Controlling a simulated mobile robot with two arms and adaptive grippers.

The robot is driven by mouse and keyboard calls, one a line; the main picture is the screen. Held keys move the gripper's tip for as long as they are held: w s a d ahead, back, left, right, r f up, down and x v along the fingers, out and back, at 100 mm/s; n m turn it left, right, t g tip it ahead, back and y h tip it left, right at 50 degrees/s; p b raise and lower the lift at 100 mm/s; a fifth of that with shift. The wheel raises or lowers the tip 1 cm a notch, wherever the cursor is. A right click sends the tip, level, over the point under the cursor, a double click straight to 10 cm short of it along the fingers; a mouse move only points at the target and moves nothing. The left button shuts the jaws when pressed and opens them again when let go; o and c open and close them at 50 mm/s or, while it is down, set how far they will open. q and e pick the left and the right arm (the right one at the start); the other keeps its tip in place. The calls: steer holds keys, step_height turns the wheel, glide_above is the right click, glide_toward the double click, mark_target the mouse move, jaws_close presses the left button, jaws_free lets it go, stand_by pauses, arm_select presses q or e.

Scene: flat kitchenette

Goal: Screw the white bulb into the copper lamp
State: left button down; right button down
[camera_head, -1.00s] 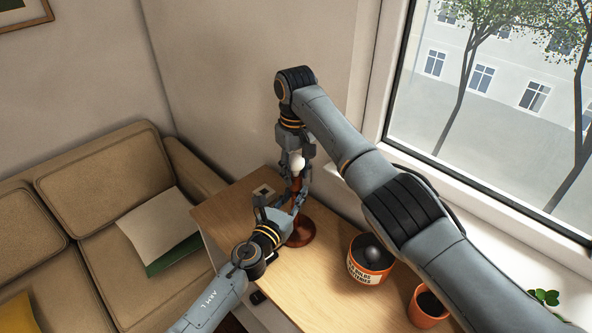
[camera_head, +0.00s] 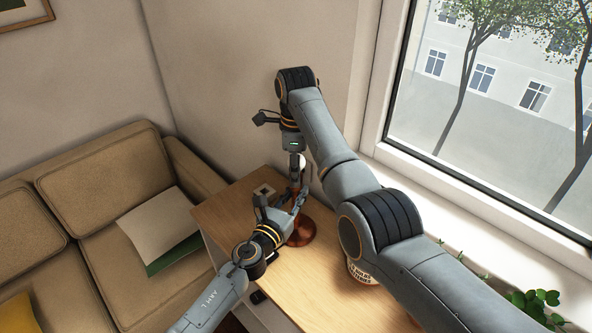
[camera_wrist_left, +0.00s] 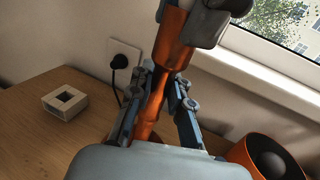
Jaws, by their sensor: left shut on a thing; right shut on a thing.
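The copper lamp stands upright on the wooden table, its round base (camera_head: 302,234) below my left gripper (camera_head: 298,203). My left gripper is shut on the lamp's stem; the left wrist view shows its fingers on either side of the stem, below the wider copper socket (camera_wrist_left: 174,48). The white bulb (camera_head: 299,161) shows at the lamp's top, between the fingers of my right gripper (camera_head: 298,166). My right gripper is shut on the bulb from above. The bulb's lower end and the thread are hidden, so I cannot tell how deep it sits.
A small pale square block with a dark hole (camera_wrist_left: 65,102) lies on the table (camera_wrist_left: 28,140). A wall socket with a black plug (camera_wrist_left: 121,63) is behind the lamp. An orange pot (camera_wrist_left: 262,155) stands to the right. The window and sill bound the right side; a sofa (camera_head: 100,200) is left.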

steer(key=shift+w+d+m, duration=0.1)
steer(key=shift+w+m, duration=0.05)
steer(key=shift+m, duration=0.55)
steer(key=c, duration=0.8)
jaws_free()
steer(key=shift+c, duration=0.2)
steer(key=shift+r, duration=2.25)
